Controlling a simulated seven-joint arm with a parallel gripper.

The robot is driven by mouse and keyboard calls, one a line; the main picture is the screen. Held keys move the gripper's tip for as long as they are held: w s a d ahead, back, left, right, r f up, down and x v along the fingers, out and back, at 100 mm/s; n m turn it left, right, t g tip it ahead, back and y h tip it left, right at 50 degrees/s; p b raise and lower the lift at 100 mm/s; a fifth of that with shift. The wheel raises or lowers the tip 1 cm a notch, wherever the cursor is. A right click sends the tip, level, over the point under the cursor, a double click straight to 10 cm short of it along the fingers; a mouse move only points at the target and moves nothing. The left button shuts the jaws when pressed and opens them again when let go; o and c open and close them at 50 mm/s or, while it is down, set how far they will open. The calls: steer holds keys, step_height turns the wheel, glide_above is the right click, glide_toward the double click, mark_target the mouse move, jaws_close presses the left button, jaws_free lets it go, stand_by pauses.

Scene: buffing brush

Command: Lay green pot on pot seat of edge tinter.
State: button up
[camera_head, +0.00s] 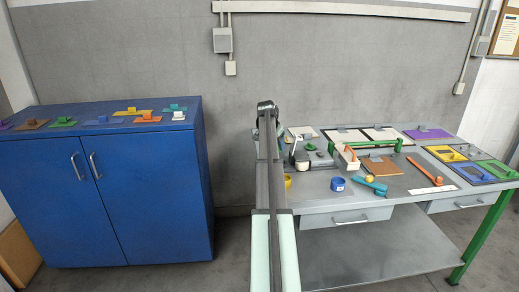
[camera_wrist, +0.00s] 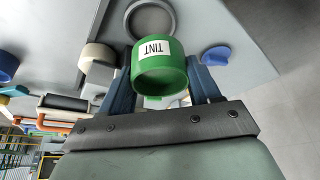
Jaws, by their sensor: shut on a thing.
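In the wrist view, the green pot (camera_wrist: 160,72), with a white label reading TINT, sits between the two blue fingers of my gripper (camera_wrist: 160,85). My gripper is shut on it. The pot's height over the surface is hard to tell. In the head view, my arm hides the gripper and the pot.
On the table (camera_head: 330,195), a blue pot (camera_head: 338,184), a yellow pot (camera_head: 287,181), a white-and-grey device (camera_head: 302,160) and several coloured boards stand near my arm. A beige cylinder (camera_wrist: 98,57) is left of the pot in the wrist view. A blue cabinet (camera_head: 110,190) holds several coloured blocks.

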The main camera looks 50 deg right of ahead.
steer(key=shift+s+d, duration=0.45)
steer(key=shift+d, duration=0.2)
steer(key=shift+f, duration=3.3)
steer(key=shift+f, duration=0.4)
steer(key=o, duration=1.3)
steer(key=shift+c, duration=0.2)
steer(key=shift+a, duration=0.1)
